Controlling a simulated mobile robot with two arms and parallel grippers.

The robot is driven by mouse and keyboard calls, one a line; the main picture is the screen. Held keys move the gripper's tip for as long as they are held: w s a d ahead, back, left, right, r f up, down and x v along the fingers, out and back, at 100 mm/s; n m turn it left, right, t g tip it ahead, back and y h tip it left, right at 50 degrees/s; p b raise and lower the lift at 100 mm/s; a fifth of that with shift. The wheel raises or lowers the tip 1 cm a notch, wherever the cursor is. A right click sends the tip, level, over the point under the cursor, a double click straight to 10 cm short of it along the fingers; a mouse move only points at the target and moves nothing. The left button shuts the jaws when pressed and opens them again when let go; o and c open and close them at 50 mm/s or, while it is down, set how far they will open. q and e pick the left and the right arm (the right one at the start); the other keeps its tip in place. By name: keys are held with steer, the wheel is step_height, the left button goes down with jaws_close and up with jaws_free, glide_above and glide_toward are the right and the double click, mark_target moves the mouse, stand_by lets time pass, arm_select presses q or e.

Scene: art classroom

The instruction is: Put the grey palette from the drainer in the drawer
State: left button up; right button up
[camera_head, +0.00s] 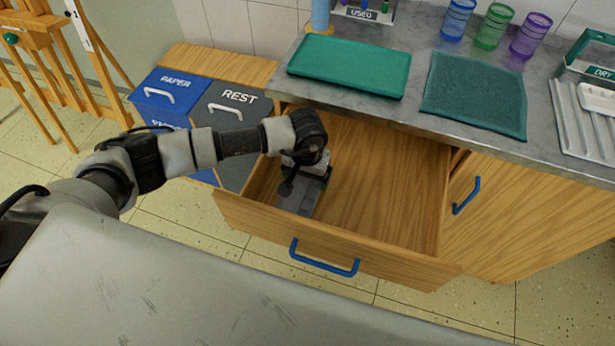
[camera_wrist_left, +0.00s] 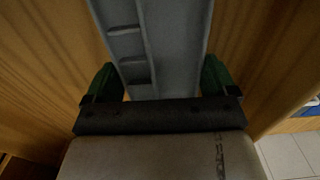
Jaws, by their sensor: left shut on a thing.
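The open wooden drawer (camera_head: 385,190) with a blue handle (camera_head: 324,258) is under the counter. My left gripper (camera_head: 306,180) reaches down into the left part of the drawer. It is shut on the grey palette (camera_head: 296,198), which lies low inside the drawer, close to its left side. In the left wrist view the palette (camera_wrist_left: 165,45), with small compartments along one side, runs between the two green fingertips (camera_wrist_left: 160,85). I cannot tell whether the palette touches the drawer floor. My right gripper is not in view. The drainer (camera_head: 583,125) stands on the counter at the far right, with a white palette (camera_head: 598,98) on it.
The grey counter (camera_head: 420,115) above the drawer holds a green tray (camera_head: 350,65), a dark green mat (camera_head: 474,95) and coloured cups (camera_head: 494,27). PAPER (camera_head: 165,88) and REST (camera_head: 235,110) bins stand left of the drawer. The drawer's right part is empty.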

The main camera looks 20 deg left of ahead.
mark_target(307, 181)
arm_select(q)
steer(key=shift+f, duration=0.65)
steer(key=shift+f, duration=0.15)
steer(key=o, duration=0.7)
step_height(307, 181, up, 12)
steer(key=shift+r, duration=0.2)
